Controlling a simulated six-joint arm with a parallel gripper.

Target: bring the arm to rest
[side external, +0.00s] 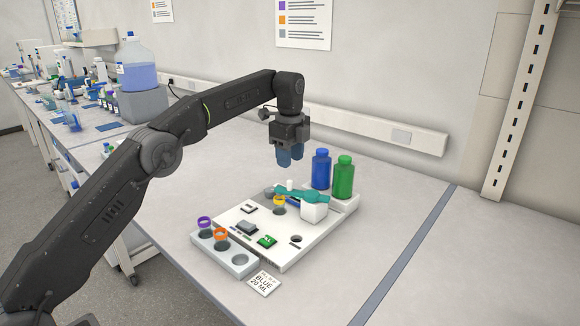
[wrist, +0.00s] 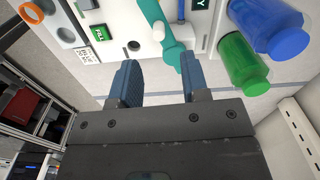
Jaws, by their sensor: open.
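My gripper (side external: 290,158) hangs above the back of the white work board (side external: 310,248), near the bottles, with its blue fingers pointing down. In the wrist view the gripper (wrist: 162,85) has its two fingers apart and nothing between them. My arm reaches in from the lower left and bends down at the wrist. The gripper is clear of the board in the side view.
A blue bottle (side external: 320,170) and a green bottle (side external: 343,177) stand at the board's back. A teal piece (side external: 300,193) lies across the board by a white block (side external: 314,212). A grey rack (side external: 225,257) holds purple and orange-ringed vials. A card (side external: 264,284) lies in front.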

